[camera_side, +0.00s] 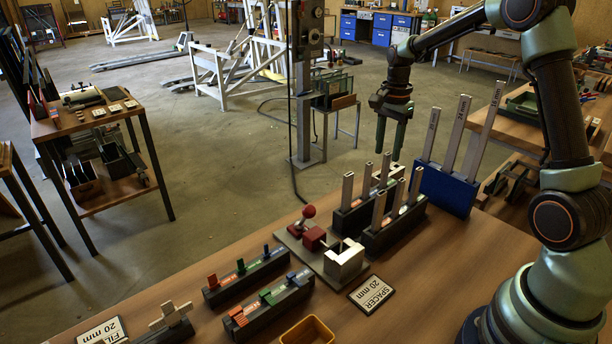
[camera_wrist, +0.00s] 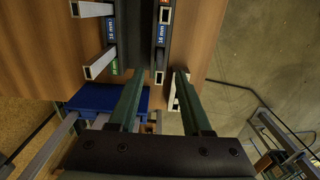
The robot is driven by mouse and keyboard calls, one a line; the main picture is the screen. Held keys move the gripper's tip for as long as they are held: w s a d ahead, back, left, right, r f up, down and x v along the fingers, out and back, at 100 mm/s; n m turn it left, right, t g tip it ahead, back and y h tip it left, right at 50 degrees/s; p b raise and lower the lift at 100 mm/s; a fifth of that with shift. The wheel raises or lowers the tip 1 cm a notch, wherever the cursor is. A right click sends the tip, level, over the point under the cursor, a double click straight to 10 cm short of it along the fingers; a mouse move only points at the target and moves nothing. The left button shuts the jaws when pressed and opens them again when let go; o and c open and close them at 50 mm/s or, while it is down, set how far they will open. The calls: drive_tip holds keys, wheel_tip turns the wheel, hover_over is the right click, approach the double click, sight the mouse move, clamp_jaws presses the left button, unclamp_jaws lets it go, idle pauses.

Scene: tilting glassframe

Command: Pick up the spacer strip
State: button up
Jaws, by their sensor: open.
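Several pale upright spacer strips (camera_side: 346,190) stand in two dark slotted racks (camera_side: 392,232) on the bench. Three taller pale strips (camera_side: 455,137) stand in a blue block (camera_side: 447,190) to their right. A card (camera_side: 371,294) reads "SPACER 20 mm". In the wrist view, my open fingers (camera_wrist: 157,77) lie either side of a strip end (camera_wrist: 158,77) on a rack. A pale piece (camera_wrist: 177,92) is partly hidden by one finger. I cannot tell finger height exactly.
A fixture with a red knob (camera_side: 309,211) and a pale metal block (camera_side: 344,262) stands in front of the racks. Two more dark racks (camera_side: 262,305) hold coloured pieces. A yellow tray (camera_side: 307,331) lies at the front edge. Bare bench (camera_side: 430,285) shows on the right.

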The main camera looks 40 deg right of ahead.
sight(385, 175)
wheel_tip(385, 175, down, 8)
drive_tip(key=shift+d+f, duration=0.1)
clamp_jaws()
idle(0.5)
